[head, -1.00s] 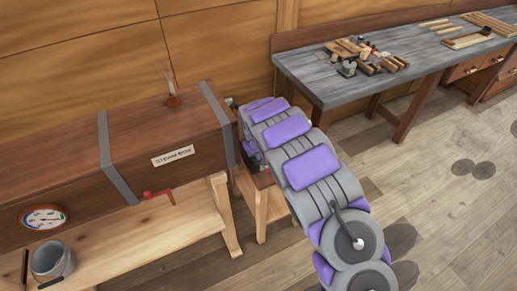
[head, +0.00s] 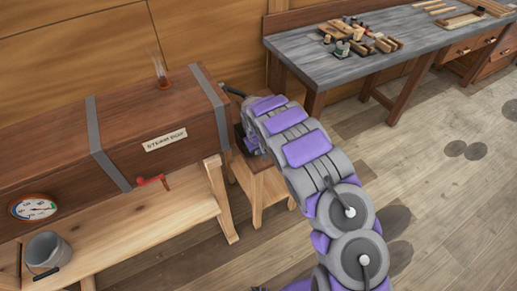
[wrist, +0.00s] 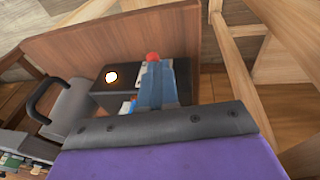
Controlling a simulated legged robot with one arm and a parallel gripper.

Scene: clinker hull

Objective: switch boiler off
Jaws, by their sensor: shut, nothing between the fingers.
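The boiler appears to be the dark box (wrist: 117,78) in the wrist view, with a bright glowing light (wrist: 111,77) on it. A small red knob or switch (wrist: 153,57) shows right at the fingertips; whether they touch it I cannot tell. My gripper (wrist: 154,68) is shut and empty, its blue-grey fingers pointing at the dark box and covering part of it. In the head view my arm reaches to the small wooden stand (head: 262,188) at the right end of the steam box (head: 155,115), and hides the fingers and most of the boiler.
A grey body with a dark curved handle or hose (wrist: 42,98) is left of the box in the wrist view. The steam box rests on a wooden trestle (head: 150,222), with a red lever (head: 152,181), a gauge (head: 34,207) and a grey bucket (head: 47,252). A workbench (head: 375,55) stands behind right.

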